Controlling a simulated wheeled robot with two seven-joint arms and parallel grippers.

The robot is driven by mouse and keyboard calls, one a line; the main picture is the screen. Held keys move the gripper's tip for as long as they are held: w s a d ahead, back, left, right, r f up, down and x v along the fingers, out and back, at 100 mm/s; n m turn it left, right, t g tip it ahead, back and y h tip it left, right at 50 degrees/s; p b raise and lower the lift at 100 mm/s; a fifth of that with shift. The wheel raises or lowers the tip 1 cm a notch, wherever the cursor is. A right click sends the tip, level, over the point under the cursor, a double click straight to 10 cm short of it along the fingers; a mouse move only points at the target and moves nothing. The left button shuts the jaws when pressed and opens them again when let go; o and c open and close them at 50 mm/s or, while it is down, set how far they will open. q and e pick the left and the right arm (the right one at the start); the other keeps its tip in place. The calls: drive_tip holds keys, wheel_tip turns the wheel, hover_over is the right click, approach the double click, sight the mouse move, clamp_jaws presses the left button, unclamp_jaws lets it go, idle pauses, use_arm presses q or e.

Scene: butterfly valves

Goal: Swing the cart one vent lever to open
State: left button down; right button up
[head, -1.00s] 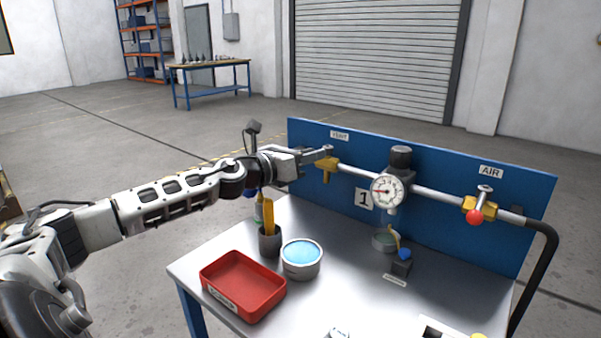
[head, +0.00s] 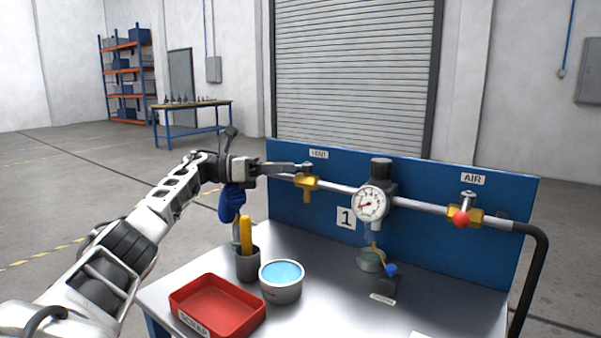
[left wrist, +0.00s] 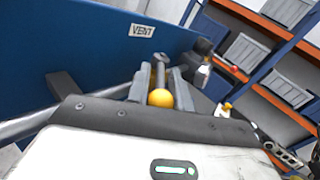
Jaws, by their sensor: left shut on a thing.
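The vent valve (head: 306,184) has a yellow body on the pipe below the VENT label (head: 318,154), at the left of the blue panel. My left gripper (head: 301,170) comes in from the left at the top of this valve and is shut on its lever. In the left wrist view the grey metal vent lever (left wrist: 159,74) lies between the two fingers (left wrist: 160,88), with a yellow round part (left wrist: 160,98) near their base. The fingers hide much of the lever in the head view. My right gripper is out of view.
A round gauge (head: 370,203) and the AIR valve (head: 463,214) with a red knob sit farther right on the pipe. On the bench stand a red scrap tray (head: 218,308), a tin of blue liquid (head: 281,290) and a tool cup (head: 248,267).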

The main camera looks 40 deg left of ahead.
use_arm(q)
drive_tip(key=shift+h, duration=0.3)
drive_tip(key=c, duration=1.5)
unclamp_jaws()
drive_tip(key=v, duration=0.7)
drive_tip(key=shift+a+b, duration=0.15)
drive_tip(key=shift+b, duration=0.2)
